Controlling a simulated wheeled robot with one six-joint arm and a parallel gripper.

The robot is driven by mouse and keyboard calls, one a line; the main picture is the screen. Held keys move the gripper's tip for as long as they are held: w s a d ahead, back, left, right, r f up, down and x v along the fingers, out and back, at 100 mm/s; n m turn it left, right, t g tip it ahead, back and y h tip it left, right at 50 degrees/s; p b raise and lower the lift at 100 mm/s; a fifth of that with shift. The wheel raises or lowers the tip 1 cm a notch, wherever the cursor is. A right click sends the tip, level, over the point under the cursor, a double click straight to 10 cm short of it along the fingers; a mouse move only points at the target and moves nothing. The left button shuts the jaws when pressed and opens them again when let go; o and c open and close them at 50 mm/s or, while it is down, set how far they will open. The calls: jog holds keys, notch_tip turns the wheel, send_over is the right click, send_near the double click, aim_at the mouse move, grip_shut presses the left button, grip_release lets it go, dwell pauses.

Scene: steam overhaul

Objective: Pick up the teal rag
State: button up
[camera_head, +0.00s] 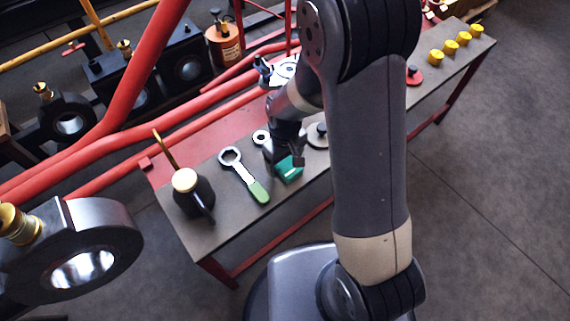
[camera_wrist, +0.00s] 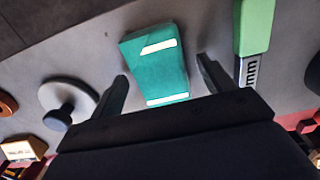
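The teal rag (camera_wrist: 156,68) is a folded block with two white stripes, lying on the grey bench top. In the head view the rag (camera_head: 291,170) is partly hidden by my gripper (camera_head: 284,160). In the wrist view my gripper (camera_wrist: 163,88) is open. One dark finger is on each side of the rag, with a visible gap to both. Nothing is held between the fingers. From these views I cannot tell how high the fingertips are above the bench.
A green-handled wrench (camera_head: 244,176) lies close beside the rag. A grey knobbed disc (camera_wrist: 70,104) is on the other side. A black oil can (camera_head: 192,192) stands at the bench's (camera_head: 215,236) left end. Several yellow pieces (camera_head: 450,47) stand at the far right end. Red pipes (camera_head: 150,130) run behind.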

aim_at(286, 162)
jog(key=c, duration=1)
jog(key=shift+o, duration=0.2)
notch_tip(286, 162, up, 10)
jog(key=p, duration=0.2)
jog(key=o, duration=0.4)
jog(key=shift+c, duration=1.4)
jog(key=shift+d+p, duration=0.1)
jog(key=shift+p, duration=0.3)
